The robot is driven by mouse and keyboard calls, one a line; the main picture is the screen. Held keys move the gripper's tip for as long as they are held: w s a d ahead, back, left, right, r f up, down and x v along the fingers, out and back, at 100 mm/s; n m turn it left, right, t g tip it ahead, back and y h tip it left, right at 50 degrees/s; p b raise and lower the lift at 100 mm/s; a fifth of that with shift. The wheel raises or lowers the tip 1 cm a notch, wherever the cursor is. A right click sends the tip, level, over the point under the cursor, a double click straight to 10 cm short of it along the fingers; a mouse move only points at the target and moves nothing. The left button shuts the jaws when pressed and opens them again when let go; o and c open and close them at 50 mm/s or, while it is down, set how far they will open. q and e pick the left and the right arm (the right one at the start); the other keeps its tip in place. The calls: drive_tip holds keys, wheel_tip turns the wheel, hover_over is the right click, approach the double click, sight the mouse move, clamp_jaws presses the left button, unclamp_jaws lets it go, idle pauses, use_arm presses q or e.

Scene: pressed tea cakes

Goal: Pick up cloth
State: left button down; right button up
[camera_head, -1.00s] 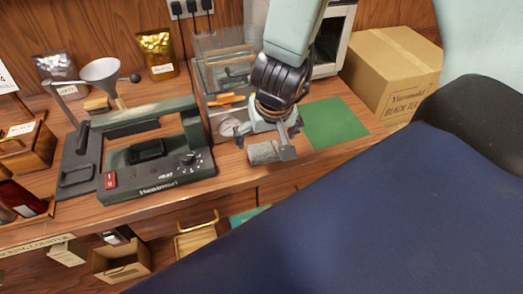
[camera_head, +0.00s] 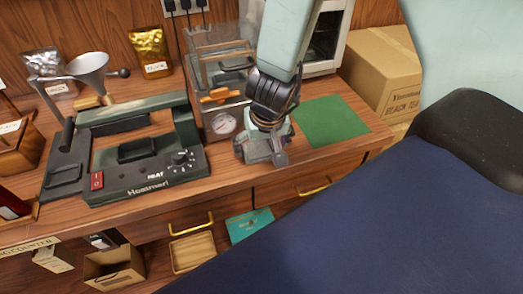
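My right gripper (camera_head: 260,156) points down at the counter's front part, in front of the clear-sided press box. Its two fingers stand apart on either side of a small grey bundle, which looks like the cloth (camera_head: 258,149). The fingers and wrist hide most of the bundle. I cannot tell whether the fingers press on it. The bundle seems to be at counter height. My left gripper is not in view.
A flat green mat (camera_head: 331,121) lies right of the gripper. A clear-sided box with a gauge (camera_head: 224,123) stands close behind. A dark green heat sealer (camera_head: 150,182) is to the left. A cardboard box (camera_head: 381,68) stands at the back right.

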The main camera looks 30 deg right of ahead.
sight(262, 149)
drive_tip(key=shift+s+r, duration=0.1)
drive_tip(key=shift+s, duration=0.05)
drive_tip(key=shift+c, duration=1.4)
drive_tip(key=c, duration=0.5)
drive_tip(key=shift+r+p, duration=0.6)
wheel_tip(262, 149, up, 9)
drive_tip(key=p, duration=0.7)
drive_tip(key=shift+f+p, duration=0.15)
drive_tip(key=shift+p, duration=0.2)
